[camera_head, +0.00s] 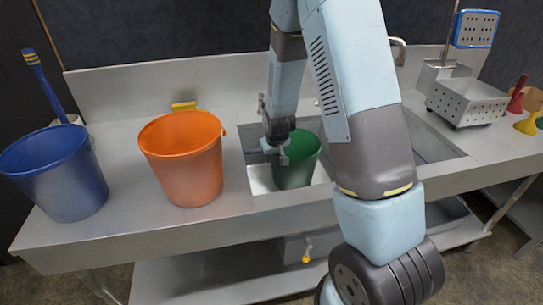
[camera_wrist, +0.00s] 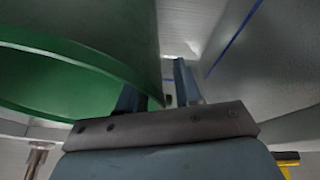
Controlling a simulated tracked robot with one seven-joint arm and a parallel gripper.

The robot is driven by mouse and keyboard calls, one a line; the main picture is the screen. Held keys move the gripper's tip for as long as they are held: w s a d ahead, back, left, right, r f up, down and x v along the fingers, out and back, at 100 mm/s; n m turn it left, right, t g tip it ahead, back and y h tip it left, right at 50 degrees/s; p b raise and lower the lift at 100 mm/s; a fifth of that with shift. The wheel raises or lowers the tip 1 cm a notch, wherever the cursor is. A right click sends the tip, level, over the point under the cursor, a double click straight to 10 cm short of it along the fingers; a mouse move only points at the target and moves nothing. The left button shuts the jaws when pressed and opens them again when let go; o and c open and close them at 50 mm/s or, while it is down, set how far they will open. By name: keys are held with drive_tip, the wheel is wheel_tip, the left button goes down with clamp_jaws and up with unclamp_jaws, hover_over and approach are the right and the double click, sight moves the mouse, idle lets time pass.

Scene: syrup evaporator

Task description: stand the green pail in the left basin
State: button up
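The green pail (camera_head: 296,162) stands upright inside the left basin (camera_head: 259,180) of the sink, seemingly on its floor. My gripper (camera_head: 276,147) is at the left side of the pail's rim. In the wrist view the pail (camera_wrist: 85,35) fills the upper left, with its wall running down between my two fingers (camera_wrist: 163,90). One finger shows on the pail's inner side, the other outside it. A narrow gap shows between the wall and the outer finger, so the gripper looks open around the rim.
An orange pail (camera_head: 186,165) stands on the counter left of the basin, with a blue pail (camera_head: 62,180) further left. My arm hides part of the sink's middle. A perforated metal basket (camera_head: 467,103) and red and yellow funnels (camera_head: 527,122) stand at the right.

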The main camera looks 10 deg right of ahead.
drive_tip(key=shift+r, duration=0.1)
drive_tip(key=s+d+r+m, duration=0.1)
drive_tip(key=s+r, duration=0.4)
drive_tip(key=r, duration=0.4)
drive_tip(key=s+d+r, duration=0.1)
drive_tip(key=s+r, duration=0.4)
drive_tip(key=r, duration=0.3)
drive_tip(key=s+d+r+m, duration=0.1)
drive_tip(key=s+d+r, duration=0.1)
drive_tip(key=s+r, duration=0.5)
drive_tip(key=s+d+r+m+t, duration=0.1)
drive_tip(key=s+r, duration=0.9)
drive_tip(key=s, duration=0.4)
drive_tip(key=shift+d+r, duration=0.2)
drive_tip(key=shift+r, duration=0.15)
drive_tip(key=shift+d, duration=0.1)
